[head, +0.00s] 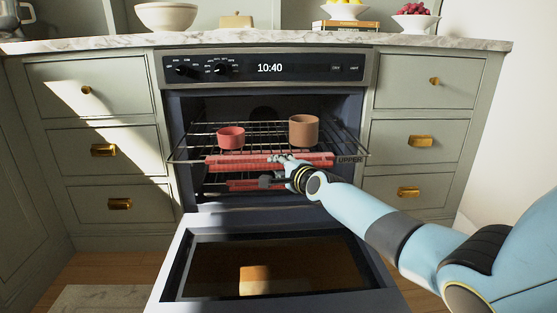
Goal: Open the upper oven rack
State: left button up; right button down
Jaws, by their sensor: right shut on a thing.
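The oven (270,68) stands open in the middle, its door (352,260) folded down towards me. The upper rack (185,151), with an "UPPER" tag at its right front, sticks out a little past the oven opening. A red bowl-like cup (231,137) and a brown cup (303,132) stand on it. A red guard (235,162) runs along its front edge. My right gripper (276,166) is shut on the upper rack's front edge, right of the middle. A second red bar (238,185) shows on the lower rack below. My left gripper is not in view.
Grey-green drawers with brass handles flank the oven on the left (97,137) and right (413,142). The marble counter (250,43) above holds a white bowl (166,16), books (346,26) and a fruit bowl (415,22). The space above the lowered door is free apart from my right arm.

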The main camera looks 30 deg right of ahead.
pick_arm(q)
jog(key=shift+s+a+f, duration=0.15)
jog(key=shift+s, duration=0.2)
pick_arm(e)
jog(key=shift+s+a+f, duration=0.15)
jog(key=shift+s, duration=0.25)
jog(key=c, duration=1.2)
grip_release()
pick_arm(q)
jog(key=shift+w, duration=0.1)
pick_arm(e)
jog(key=s, duration=0.4)
jog(key=s+r, duration=0.1)
jog(key=s, duration=0.2)
jog(key=s+r, duration=0.1)
jog(key=s, duration=0.3)
jog(key=shift+s+a+r, duration=0.15)
jog(key=shift+s+a, duration=0.15)
jog(key=shift+s, duration=0.05)
